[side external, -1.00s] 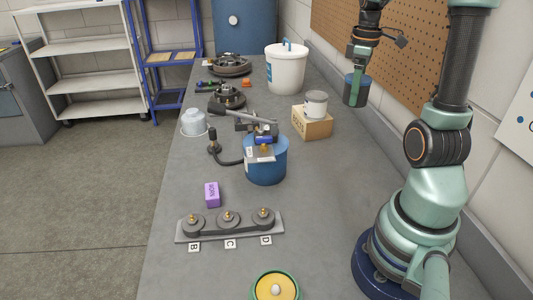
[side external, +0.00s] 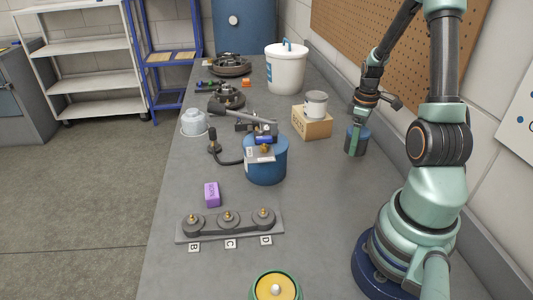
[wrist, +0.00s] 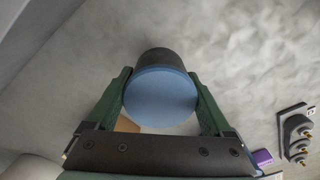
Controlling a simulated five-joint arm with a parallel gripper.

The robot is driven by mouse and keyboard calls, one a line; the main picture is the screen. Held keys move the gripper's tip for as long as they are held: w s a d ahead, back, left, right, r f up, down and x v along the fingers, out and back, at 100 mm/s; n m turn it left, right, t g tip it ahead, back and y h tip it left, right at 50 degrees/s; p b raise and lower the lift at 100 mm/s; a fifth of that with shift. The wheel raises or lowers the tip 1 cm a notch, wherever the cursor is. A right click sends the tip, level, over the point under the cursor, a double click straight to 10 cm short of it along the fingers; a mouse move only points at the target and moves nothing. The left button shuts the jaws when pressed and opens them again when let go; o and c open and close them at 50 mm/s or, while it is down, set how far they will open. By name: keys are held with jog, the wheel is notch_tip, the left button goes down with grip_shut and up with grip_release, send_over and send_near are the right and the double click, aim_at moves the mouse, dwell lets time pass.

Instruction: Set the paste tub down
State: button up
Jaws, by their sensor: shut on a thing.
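The paste tub (side external: 362,142) is a small dark grey cylinder with a blue lid. It is upright at the right side of the bench, near the wall and right of the cardboard box. My gripper (side external: 354,136) is shut on it from above. In the wrist view the blue lid (wrist: 160,97) sits between the two green fingers, one against each side. The tub's base is at or very near the bench top; I cannot tell whether it touches.
A cardboard box (side external: 312,125) with a grey-white tin (side external: 315,104) on it stands left of the tub. A blue drum (side external: 266,168) with tools, a white bucket (side external: 286,75) and a purple block (side external: 212,194) are on the bench (side external: 320,210). The bench front of the tub is clear.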

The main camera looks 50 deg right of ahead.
jog(key=shift+f, duration=2.1)
jog(key=shift+f, duration=0.15)
jog(key=o, duration=1.4)
notch_tip(320, 180, up, 12)
jog(key=shift+r, duration=0.1)
jog(key=w+a+r+t, duration=0.2)
jog(key=a+r, duration=0.2)
jog(key=a, duration=0.5)
jog(key=w+a+r+m+t, duration=0.1)
jog(key=a+r, duration=0.3)
jog(key=a, duration=0.6)
jog(key=w+a+r+t, duration=0.2)
jog(key=w+a+r, duration=0.1)
jog(key=a, duration=0.7)
jog(key=shift+w+r+t, duration=0.2)
jog(key=shift+r+t, duration=0.1)
jog(key=shift+r, duration=0.2)
